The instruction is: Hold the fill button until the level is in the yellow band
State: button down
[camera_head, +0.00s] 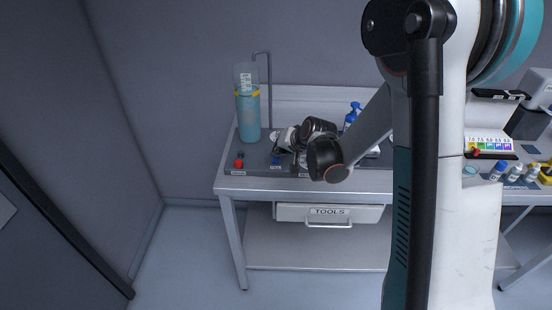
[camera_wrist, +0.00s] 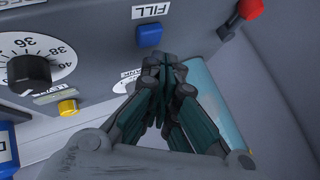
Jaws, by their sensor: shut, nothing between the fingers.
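The blue fill button (camera_wrist: 149,35) sits on the grey panel below its FILL label (camera_wrist: 150,12) in the wrist view. My gripper (camera_wrist: 165,62) is shut and empty. Its fingertips appear just beside the button, with the button's face uncovered; I cannot tell the exact gap. In the head view, the clear upright tank (camera_head: 248,115) stands at the bench's back left. Light blue liquid fills it up to about the yellow band (camera_head: 246,94); whether the surface is inside the band is too small to tell. The tank also shows behind my fingers in the wrist view (camera_wrist: 207,88).
A red knob (camera_wrist: 249,9) sticks out near the button. A black dial (camera_wrist: 30,75) and a yellow button (camera_wrist: 68,107) are at the panel's left. Blue-topped bottles (camera_head: 352,114) stand behind my arm. A TOOLS drawer (camera_head: 329,213) hangs under the bench.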

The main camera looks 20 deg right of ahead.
aim_at(279, 160)
jog(key=shift+r, duration=0.1)
jog(key=shift+r+p, duration=1.5)
jog(key=shift+r, duration=0.9)
jog(key=s+a+r+n+g+h+b, duration=0.1)
jog(key=s+r, duration=0.4)
jog(key=s, duration=0.2)
jog(key=s+a+r+n+b, duration=0.1)
jog(key=s+r+n, duration=0.1)
jog(key=s+r, duration=0.45)
jog(key=s+d+f+n+h+b, duration=0.1)
jog(key=s+f+n+b, duration=0.1)
jog(key=s, duration=1.8)
jog(key=shift+s+g+h, duration=0.15)
jog(key=shift+g+h, duration=0.15)
jog(key=shift+h, duration=0.1)
